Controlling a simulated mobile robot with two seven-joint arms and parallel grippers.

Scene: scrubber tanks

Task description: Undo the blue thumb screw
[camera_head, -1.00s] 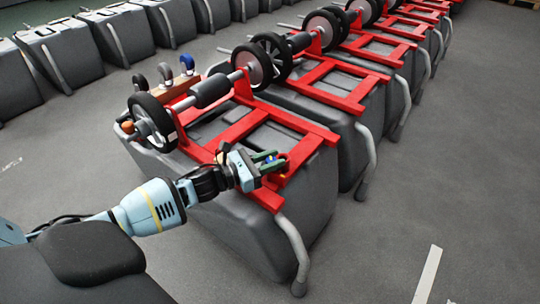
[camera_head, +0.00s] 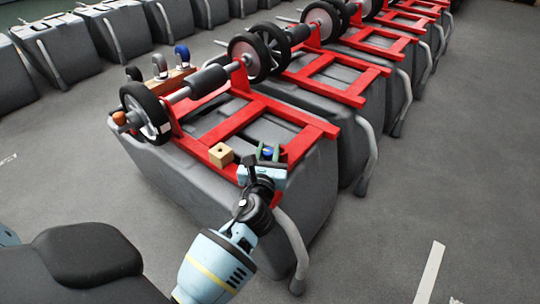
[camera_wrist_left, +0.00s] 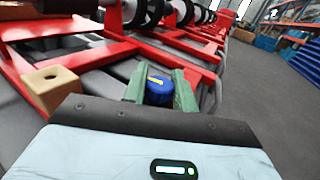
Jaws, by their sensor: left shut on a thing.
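The blue thumb screw (camera_wrist_left: 159,91) has a round blue head with a yellow mark on top. It sits between the green fingers of my left gripper (camera_wrist_left: 161,92), which is shut on it, in the left wrist view. In the head view the left gripper (camera_head: 268,154) is at the near end of the red frame (camera_head: 240,121) on the nearest grey tank (camera_head: 190,200), with the blue head (camera_head: 267,153) just visible between its fingers. Whatever lies under the screw head is hidden. My right gripper is not in view.
A wooden block with a hole (camera_head: 221,155) stands on the red frame just left of the gripper. A wheel axle (camera_head: 208,86) and a rack of three casters (camera_head: 170,79) lie farther back. More tanks stand in rows behind. The floor at right is clear.

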